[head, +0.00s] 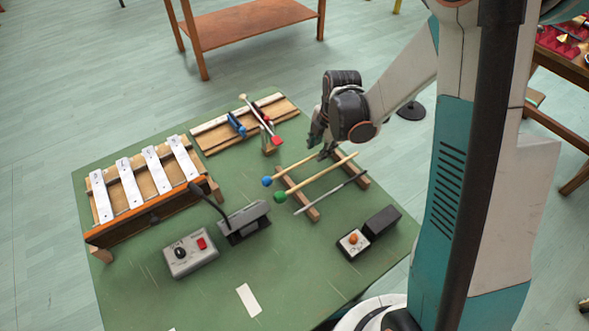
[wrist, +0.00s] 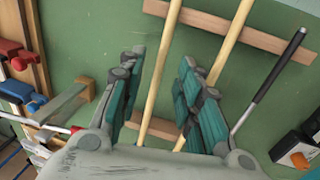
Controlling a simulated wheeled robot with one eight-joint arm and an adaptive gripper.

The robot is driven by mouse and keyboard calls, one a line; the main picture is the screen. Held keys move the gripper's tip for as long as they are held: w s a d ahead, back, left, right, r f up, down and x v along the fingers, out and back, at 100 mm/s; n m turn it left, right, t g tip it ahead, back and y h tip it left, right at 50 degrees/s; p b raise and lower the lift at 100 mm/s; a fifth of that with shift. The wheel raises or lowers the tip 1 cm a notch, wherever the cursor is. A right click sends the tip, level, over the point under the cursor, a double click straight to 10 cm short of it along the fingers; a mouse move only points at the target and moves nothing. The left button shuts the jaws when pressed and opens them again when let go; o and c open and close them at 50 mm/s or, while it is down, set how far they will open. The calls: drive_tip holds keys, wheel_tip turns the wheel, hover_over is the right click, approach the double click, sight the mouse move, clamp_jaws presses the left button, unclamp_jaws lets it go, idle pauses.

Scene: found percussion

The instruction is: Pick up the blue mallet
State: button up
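The blue mallet has a blue ball head (head: 267,181) and a pale wooden handle, and lies across a wooden rack (head: 313,213) on the green tabletop. My gripper (head: 322,148) is over the far end of its handle. In the wrist view, my gripper (wrist: 161,62) is open, with one finger on each side of the leftmost handle (wrist: 160,75), which appears to be the blue mallet's. The fingers look apart from it. The blue head is hidden there. A green-headed mallet (head: 281,197) lies beside it, its handle (wrist: 227,45) passing behind the right finger.
A thin metal beater (head: 330,192) lies on the rack beyond the green mallet; its dark grip (wrist: 290,52) shows at right. A small box with an orange knob (head: 353,240), a metal-bar instrument (head: 150,215) and a board with clamps (head: 215,137) surround the rack.

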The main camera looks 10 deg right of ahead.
drive_tip(key=f, duration=0.2)
drive_tip(key=shift+w+a+f+b, duration=0.15)
drive_tip(key=shift+w+f+b, duration=0.1)
drive_tip(key=shift+f+b, duration=0.15)
drive_tip(key=shift+r, duration=0.1)
drive_tip(key=shift+c, duration=0.2)
clamp_jaws()
drive_tip(key=shift+r, duration=0.15)
